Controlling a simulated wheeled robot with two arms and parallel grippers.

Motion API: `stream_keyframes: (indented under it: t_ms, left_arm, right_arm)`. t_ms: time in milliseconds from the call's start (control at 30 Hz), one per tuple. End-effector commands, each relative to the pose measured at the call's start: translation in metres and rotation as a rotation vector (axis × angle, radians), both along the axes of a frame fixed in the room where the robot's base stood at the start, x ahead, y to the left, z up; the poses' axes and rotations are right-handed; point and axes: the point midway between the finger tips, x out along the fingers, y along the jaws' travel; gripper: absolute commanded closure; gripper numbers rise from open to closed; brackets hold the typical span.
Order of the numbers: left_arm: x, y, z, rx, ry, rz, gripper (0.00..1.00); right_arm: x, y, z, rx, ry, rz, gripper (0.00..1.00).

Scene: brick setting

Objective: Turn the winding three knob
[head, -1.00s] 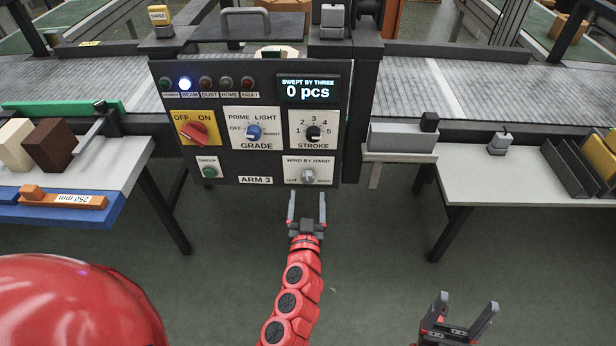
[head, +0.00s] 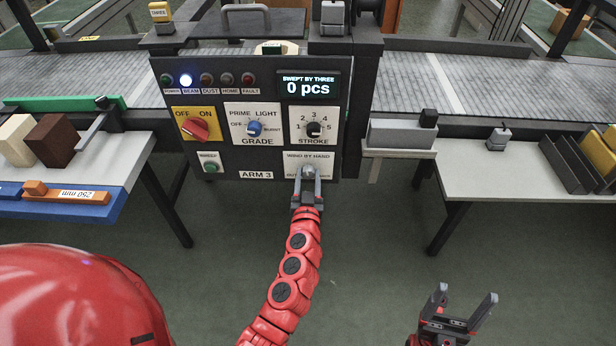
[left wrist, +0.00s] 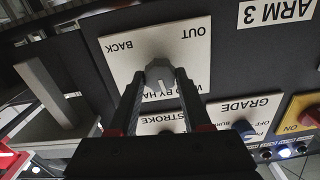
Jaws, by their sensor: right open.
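The winding three knob is the small grey knob (head: 308,170) on the white WIND BY HAND plate (head: 293,160), low on the right of the dark ARM 3 panel (head: 222,172). The left wrist view shows the knob (left wrist: 158,74) between the fingertips, with OUT and BACK printed on its plate (left wrist: 195,55). My left gripper (head: 308,176) has one finger on each side of the knob, closed in to about its width. The fingers hide part of the plate. My right gripper (head: 466,298) is open and empty, low on the right, away from the panel.
Above the plate are the STROKE knob (head: 314,130), the blue GRADE knob (head: 254,129) and the red OFF/ON switch (head: 195,129). The display (head: 308,86) reads 0 pcs. A table with blocks stands left, a white table (head: 520,185) right. Floor below the panel is clear.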

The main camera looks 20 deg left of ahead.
Motion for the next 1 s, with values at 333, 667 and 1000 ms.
stream_keyframes:
  t_ms: [333, 667, 1000]
  left_arm:
    - [0.000, 0.000, 0.000, 0.004, 0.001, 0.000, 1.00]
    - [0.000, -0.001, -0.002, 0.109, 0.031, -0.001, 1.00]
    - [0.000, -0.002, -0.003, 0.388, 0.113, -0.002, 1.00]
  right_arm:
    - [0.000, 0.000, 0.000, 0.000, 0.000, 0.000, 0.22]
    - [0.000, 0.000, -0.006, 0.000, 0.000, 0.000, 0.22]
    - [0.000, 0.000, -0.018, 0.000, 0.000, 0.000, 0.22]
